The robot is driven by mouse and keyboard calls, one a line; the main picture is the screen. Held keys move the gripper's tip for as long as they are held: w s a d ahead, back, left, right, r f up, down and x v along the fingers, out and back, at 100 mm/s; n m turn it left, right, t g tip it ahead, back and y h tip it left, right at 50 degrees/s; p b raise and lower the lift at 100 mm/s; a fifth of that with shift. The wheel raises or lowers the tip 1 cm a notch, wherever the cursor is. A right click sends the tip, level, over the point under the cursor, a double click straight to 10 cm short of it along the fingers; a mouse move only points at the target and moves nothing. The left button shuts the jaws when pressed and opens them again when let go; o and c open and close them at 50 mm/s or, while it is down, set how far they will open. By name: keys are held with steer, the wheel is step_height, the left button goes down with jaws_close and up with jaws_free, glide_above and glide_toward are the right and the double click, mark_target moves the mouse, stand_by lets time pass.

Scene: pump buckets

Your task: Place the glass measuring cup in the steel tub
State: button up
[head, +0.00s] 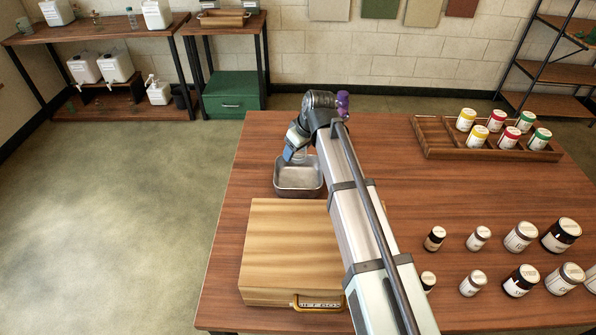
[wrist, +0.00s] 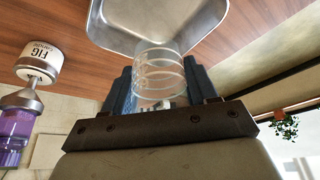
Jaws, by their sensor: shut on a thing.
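The glass measuring cup (wrist: 158,62) is clear with faint rings. In the wrist view it sits between the two dark fingers of my gripper (wrist: 161,82), which is shut on it. The steel tub (head: 298,191) is a shallow grey rectangular tub near the table's left edge in the head view. It also shows in the wrist view (wrist: 112,36), beyond the cup's far end. In the head view my gripper (head: 298,152) is over the tub's back part. The cup is hard to make out there, and I cannot tell its height above the tub floor.
A wooden case (head: 290,240) lies directly in front of the tub. A purple pump bottle (head: 343,100) stands behind my arm. Several labelled jars (head: 520,236) stand at right, and a wooden rack (head: 440,140) of jars is at back right.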

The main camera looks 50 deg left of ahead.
mark_target(304, 161)
steer(key=shift+f, duration=4.9)
steer(key=shift+f, duration=0.1)
steer(key=o, duration=1.1)
steer(key=v, duration=1.2)
steer(key=shift+w+d, duration=0.1)
